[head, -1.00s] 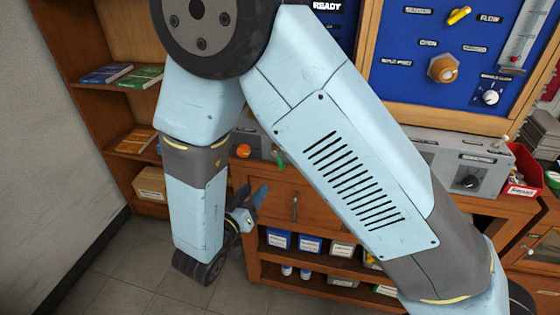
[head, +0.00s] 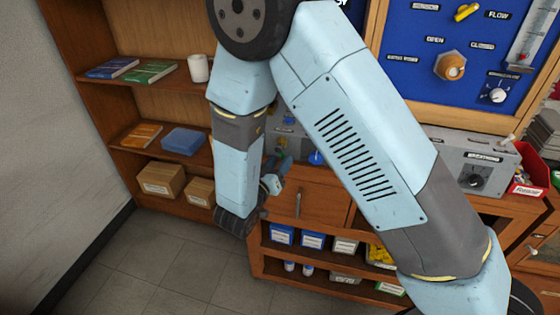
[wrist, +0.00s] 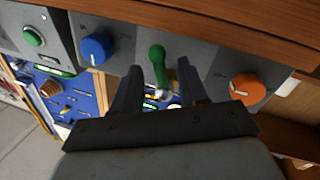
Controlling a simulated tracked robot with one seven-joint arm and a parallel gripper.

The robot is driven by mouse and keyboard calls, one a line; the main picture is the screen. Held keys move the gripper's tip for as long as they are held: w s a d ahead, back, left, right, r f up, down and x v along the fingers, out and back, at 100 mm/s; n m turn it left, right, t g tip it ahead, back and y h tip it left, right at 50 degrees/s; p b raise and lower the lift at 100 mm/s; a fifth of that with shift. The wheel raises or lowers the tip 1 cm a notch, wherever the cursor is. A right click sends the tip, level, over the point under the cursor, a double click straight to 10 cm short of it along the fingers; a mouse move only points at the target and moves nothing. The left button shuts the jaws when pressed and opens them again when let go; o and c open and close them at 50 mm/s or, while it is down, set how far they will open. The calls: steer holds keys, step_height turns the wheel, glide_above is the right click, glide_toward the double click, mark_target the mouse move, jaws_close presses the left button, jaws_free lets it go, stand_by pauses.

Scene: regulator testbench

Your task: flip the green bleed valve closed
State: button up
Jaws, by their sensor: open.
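The green bleed valve (wrist: 158,64) shows in the wrist view as a green lever on the front of a grey panel, its round end pointing toward the panel's edge under the wood. My gripper (wrist: 156,82) is open, with one finger on each side of the lever; I cannot tell whether either finger touches it. In the head view my gripper (head: 281,166) is beside the grey bench panel, and the green lever is hidden there behind my arm and gripper.
A blue knob (wrist: 97,47) and an orange knob (wrist: 247,87) flank the lever closely. A green button (wrist: 34,37) sits farther left.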

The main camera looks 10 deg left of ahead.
steer(key=shift+x, duration=0.8)
jaws_close()
